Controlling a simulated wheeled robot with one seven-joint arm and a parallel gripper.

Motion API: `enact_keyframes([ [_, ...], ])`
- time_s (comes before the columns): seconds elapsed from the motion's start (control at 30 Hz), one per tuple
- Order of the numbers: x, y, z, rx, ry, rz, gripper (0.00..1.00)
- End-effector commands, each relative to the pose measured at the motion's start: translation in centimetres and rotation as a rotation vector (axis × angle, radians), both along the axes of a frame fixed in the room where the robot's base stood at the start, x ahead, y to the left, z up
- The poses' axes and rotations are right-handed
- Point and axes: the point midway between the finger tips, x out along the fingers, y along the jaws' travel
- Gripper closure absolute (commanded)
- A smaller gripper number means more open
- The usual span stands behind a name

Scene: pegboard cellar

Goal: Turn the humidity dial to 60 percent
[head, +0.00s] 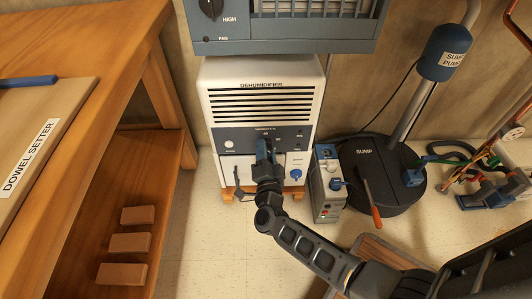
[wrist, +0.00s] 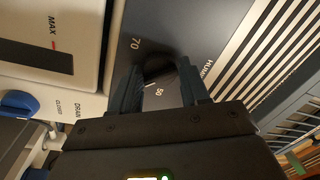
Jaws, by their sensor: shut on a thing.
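The white dehumidifier (head: 212,95) stands against the wall, with a blue-grey control panel on its front. My gripper (head: 265,150) reaches this panel and covers the humidity dial in the head view. In the wrist view the dial (wrist: 158,66) is a dark round knob between the two fingers of my gripper (wrist: 159,80), which are shut on it. The printed numbers 70 and 50 show on the panel beside the knob. A small pale mark shows near the knob's edge, but I cannot tell which number the dial points to.
A blue drain knob (head: 296,174) sits at the dehumidifier's lower right; it also shows in the wrist view (wrist: 19,103). A grey box (head: 327,185) and the black sump (head: 385,165) stand to the right. A wooden bench (head: 110,60) stands left. A blue-grey unit (head: 285,46) overhangs above.

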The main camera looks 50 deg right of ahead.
Motion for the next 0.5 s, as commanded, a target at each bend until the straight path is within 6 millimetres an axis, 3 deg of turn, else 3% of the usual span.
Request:
enact_keyframes([
  [0.5, -0.38, -0.23, -0.47, 0.027, -0.021, -0.007, 0.85],
])
